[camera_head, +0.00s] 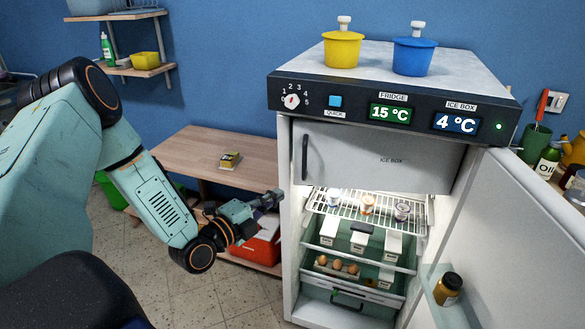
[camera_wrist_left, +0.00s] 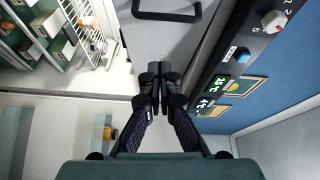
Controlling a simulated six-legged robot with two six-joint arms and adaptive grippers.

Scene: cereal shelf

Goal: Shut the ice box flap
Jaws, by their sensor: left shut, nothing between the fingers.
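The ice box flap (camera_head: 385,155) is a grey panel with a dark vertical handle at its left end, under the fridge's control panel. It stands upright across the top of the fridge opening; I cannot tell whether it is fully shut or slightly ajar. In the left wrist view, the flap (camera_wrist_left: 165,45) and its handle show beyond the fingertips. My left gripper (camera_head: 270,198) is left of the fridge, below the flap's handle in the picture. Its fingers (camera_wrist_left: 160,88) are together and empty, apart from the handle. My right gripper is not in view.
The fridge door (camera_head: 530,230) stands open at the right, with a jar (camera_head: 448,289) on its shelf. Inside are a wire rack, drawers and eggs. A yellow pot (camera_head: 342,50) and blue pot (camera_head: 414,57) stand on top. A wooden table (camera_head: 205,150) is behind my left arm.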

